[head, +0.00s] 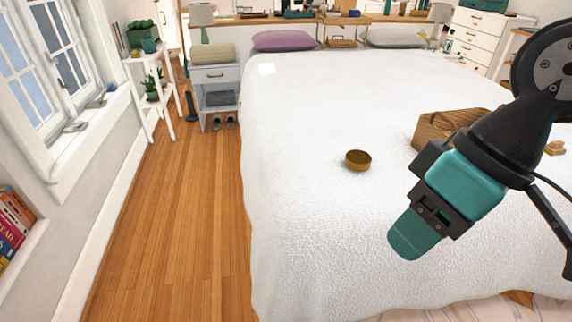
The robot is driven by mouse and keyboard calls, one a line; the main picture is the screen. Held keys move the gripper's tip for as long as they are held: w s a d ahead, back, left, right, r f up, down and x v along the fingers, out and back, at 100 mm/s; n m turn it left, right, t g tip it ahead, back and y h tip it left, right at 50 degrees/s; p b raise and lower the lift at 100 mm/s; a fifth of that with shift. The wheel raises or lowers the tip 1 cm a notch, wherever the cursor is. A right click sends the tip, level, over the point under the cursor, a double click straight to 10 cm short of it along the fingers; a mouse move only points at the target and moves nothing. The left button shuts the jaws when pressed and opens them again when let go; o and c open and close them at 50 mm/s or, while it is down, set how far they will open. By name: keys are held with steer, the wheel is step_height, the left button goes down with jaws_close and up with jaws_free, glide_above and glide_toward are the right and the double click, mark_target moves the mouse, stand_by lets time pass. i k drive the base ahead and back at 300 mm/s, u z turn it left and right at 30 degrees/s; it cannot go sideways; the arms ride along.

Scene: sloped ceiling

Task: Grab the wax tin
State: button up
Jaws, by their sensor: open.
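A small round brown-gold tin (358,160), which looks like the wax tin, sits upright on the white bedspread (310,220) near the middle of the bed. My gripper (412,236) is in front of it and to its right in the picture, above the bed, with its teal finger end pointing down and left. The gripper is open and apart from the tin. Only one finger shows clearly, and nothing shows held in it.
A small tan item (555,148) lies at the far right. Pillows (284,40) are at the bed's head. Wooden floor (175,200) is clear left of the bed.

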mark_target(359, 160)
steer(key=u, duration=0.2)
steer(key=i, duration=1)
